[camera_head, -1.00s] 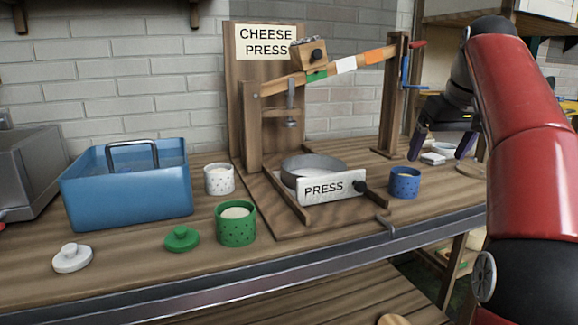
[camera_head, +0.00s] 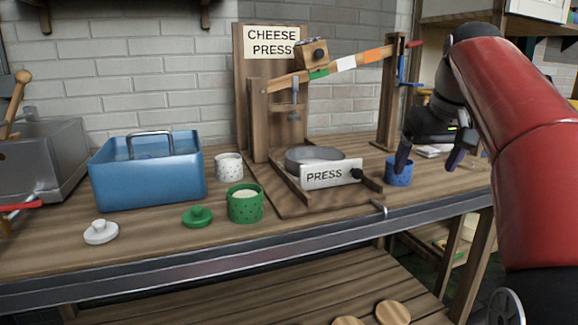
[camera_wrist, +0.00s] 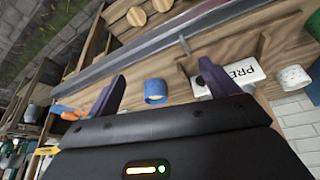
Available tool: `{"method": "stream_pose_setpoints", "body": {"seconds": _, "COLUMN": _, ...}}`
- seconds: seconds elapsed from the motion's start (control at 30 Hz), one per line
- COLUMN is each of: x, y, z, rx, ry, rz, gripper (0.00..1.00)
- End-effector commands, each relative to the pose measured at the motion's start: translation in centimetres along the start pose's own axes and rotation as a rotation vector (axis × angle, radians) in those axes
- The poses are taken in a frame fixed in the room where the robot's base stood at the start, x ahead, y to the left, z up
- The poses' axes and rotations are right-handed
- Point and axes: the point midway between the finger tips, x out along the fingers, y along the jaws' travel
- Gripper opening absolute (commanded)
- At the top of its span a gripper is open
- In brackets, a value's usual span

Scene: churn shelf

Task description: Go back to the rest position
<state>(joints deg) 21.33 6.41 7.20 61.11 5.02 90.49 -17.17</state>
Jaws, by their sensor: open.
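My gripper (camera_head: 431,163) is open and empty, at the right of the head view. Its dark fingers point down, in front of the right part of the bench. One finger overlaps the edge of the blue cup (camera_head: 399,175) in the picture; I cannot tell how near they are in depth. In the wrist view the blue cup (camera_wrist: 155,92) shows beyond the gripper, near the finger (camera_wrist: 106,95) on the left. Nothing sits between the fingers.
The cheese press (camera_head: 310,205) stands mid-bench with its "PRESS" block (camera_head: 325,174). Left of it are a white cup (camera_head: 229,167), a green cup (camera_head: 245,205), a green lid (camera_head: 197,216), a white lid (camera_head: 101,232) and a blue bin (camera_head: 150,185). A grey metal box (camera_head: 45,160) stands far left.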

Motion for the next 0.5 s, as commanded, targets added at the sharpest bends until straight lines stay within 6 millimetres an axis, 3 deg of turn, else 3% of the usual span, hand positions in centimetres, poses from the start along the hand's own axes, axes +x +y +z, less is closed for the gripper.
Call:
{"method": "stream_pose_setpoints", "body": {"seconds": 0.17, "x": 0.5, "y": -2.9, "z": 3.0, "rx": 0.005, "ry": 0.007, "rz": 0.014, "gripper": 0.86}}
{"method": "stream_pose_setpoints", "body": {"seconds": 0.27, "x": 1.3, "y": -4.8, "z": 5.8, "rx": 0.013, "ry": 0.016, "rz": 0.025, "gripper": 0.86}}
{"method": "stream_pose_setpoints", "body": {"seconds": 0.5, "x": 5.5, "y": -9.0, "z": 16.1, "rx": 0.038, "ry": 0.051, "rz": 0.037, "gripper": 0.86}}
